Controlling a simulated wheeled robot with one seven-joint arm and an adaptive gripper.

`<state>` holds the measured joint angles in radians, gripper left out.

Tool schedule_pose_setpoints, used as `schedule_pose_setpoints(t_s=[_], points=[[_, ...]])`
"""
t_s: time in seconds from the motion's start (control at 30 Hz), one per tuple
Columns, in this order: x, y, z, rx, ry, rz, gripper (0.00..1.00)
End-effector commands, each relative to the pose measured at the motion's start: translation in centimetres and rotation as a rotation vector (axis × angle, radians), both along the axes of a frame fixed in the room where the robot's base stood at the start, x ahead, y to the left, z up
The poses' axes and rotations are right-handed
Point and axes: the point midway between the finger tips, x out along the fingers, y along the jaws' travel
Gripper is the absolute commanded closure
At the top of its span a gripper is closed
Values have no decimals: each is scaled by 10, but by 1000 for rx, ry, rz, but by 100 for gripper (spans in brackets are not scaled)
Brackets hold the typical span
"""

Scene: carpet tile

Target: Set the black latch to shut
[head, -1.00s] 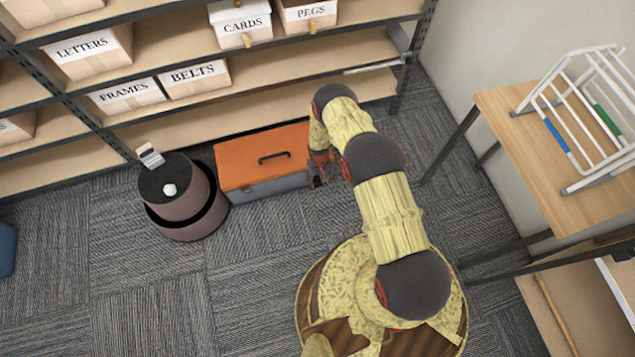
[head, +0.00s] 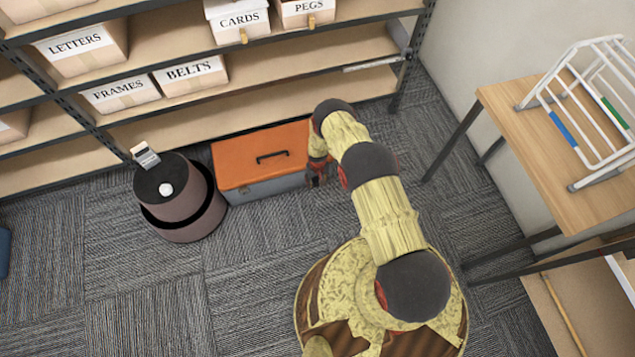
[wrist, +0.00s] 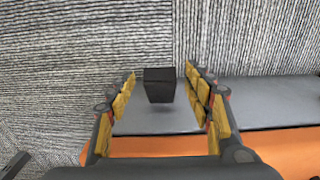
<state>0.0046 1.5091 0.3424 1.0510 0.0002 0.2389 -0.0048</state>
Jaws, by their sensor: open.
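The black latch (wrist: 159,84) shows in the wrist view as a small dark block on the grey side of the toolbox (wrist: 270,116). In the head view the toolbox (head: 238,165) has an orange lid and a black handle, and it lies on the carpet against the shelf. My gripper (wrist: 160,90) is open, with one yellow-padded finger on each side of the latch. I see gaps between the latch and both fingers. In the head view my gripper (head: 316,178) is at the toolbox's right end, and the latch is hidden there.
A round brown bin-like object (head: 175,205) stands left of the toolbox. The shelf (head: 200,125) with labelled boxes is behind. A wooden table (head: 530,140) with a white rack (head: 590,110) stands at the right. The carpet in front of the toolbox is clear.

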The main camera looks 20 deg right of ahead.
Motion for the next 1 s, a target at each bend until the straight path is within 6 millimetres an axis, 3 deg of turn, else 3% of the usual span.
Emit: schedule_pose_setpoints(t_s=[0.13, 1.0], points=[[0, 0, 1, 0, 0, 0, 50], [0, 0, 1, 0, 0, 0, 99]])
